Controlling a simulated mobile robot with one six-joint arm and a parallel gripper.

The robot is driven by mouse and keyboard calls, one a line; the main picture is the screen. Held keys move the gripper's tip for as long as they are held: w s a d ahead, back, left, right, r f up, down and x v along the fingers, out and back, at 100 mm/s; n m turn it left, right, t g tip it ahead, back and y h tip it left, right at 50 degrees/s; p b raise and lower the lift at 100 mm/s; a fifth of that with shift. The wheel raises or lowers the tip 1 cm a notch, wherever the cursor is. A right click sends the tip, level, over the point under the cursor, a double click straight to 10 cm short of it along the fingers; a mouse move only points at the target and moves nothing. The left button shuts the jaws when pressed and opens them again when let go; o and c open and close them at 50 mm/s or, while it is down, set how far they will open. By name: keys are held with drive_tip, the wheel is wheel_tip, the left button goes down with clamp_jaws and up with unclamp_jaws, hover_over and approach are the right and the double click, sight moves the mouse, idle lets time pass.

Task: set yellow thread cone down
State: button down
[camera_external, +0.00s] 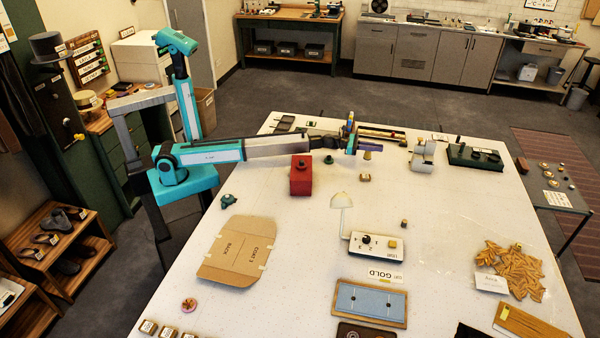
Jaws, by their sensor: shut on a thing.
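My gripper (366,147) is at the end of the outstretched arm, over the far middle part of the white table (300,222). It is shut on a small yellowish piece, which appears to be the yellow thread cone (367,156), showing just below the purple-tinted jaws. The cone is small and partly hidden by the gripper. I cannot tell whether its base touches the table.
A red box (301,176) with a dark knob stands below my forearm. A small tan block (365,178) lies just in front of the gripper. A white machine (422,156) and a dark green case (475,156) stand to the right.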

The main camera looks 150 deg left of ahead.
drive_tip(key=shift+w+a+f, duration=0.1)
drive_tip(key=shift+w+a, duration=0.25)
drive_tip(key=shift+a, duration=0.2)
drive_tip(key=shift+w+a+f, duration=0.1)
drive_tip(key=shift+w+a, duration=0.25)
drive_tip(key=shift+a, duration=0.2)
drive_tip(key=shift+f, duration=1.7)
drive_tip(key=shift+f, duration=0.15)
drive_tip(key=c, duration=1.8)
unclamp_jaws()
drive_tip(key=shift+o, duration=0.2)
drive_tip(key=shift+r, duration=0.2)
drive_tip(key=shift+b+v, duration=0.7)
drive_tip(key=shift+v, duration=5.4)
